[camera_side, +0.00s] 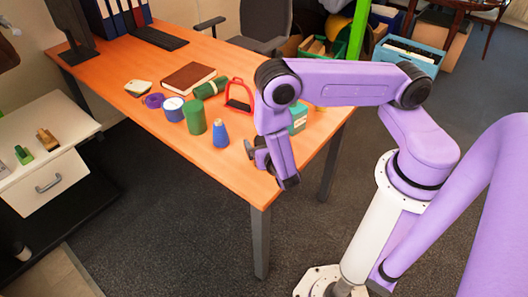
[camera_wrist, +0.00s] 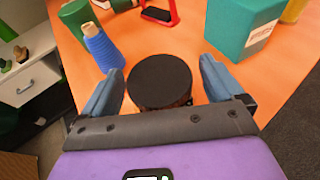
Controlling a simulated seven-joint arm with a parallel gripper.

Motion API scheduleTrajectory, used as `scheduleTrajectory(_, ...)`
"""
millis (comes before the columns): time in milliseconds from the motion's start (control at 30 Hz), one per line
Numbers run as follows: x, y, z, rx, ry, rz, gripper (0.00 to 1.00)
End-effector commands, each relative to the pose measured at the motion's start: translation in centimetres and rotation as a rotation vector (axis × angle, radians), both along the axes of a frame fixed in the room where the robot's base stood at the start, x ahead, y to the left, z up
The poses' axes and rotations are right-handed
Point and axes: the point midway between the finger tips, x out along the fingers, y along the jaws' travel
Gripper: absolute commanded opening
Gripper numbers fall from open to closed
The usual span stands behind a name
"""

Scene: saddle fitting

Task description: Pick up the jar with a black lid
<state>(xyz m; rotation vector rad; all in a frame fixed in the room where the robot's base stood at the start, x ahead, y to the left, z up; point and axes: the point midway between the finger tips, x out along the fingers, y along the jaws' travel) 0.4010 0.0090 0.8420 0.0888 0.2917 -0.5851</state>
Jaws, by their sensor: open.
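The jar with a black lid (camera_wrist: 160,80) stands on the orange table, seen from above in the wrist view. Its round lid fills the space between my two fingers, and a little of its dark brown side shows below the lid. My gripper (camera_wrist: 161,66) is open, with one blue-grey finger to the left of the jar and one to the right. A small gap shows on each side. In the side view my gripper (camera_side: 262,157) is low over the table's near right part, and the jar is hidden there or cannot be made out.
A blue ridged cone (camera_wrist: 102,46) stands close to the left finger. A teal box (camera_wrist: 240,27) is beyond the right finger. A red stirrup-shaped frame (camera_side: 238,96), green cylinder (camera_side: 195,117) and brown book (camera_side: 188,77) lie farther back. The table's near edge is close to my gripper.

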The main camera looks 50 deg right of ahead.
Motion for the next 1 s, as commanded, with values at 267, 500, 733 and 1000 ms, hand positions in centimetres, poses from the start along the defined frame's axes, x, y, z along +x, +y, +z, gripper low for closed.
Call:
scheduleTrajectory(267,1.33,-0.87,-0.45,0.0,-0.001,0.001,0.94)
scheduleTrajectory(500,1.29,-0.85,-0.45,0.0,-0.001,0.001,0.62)
scheduleTrajectory(733,1.28,-0.83,-0.42,0.0,-0.001,0.001,0.16)
scheduleTrajectory(1000,1.28,-0.81,-0.1,0.001,-0.001,0.001,0.16)
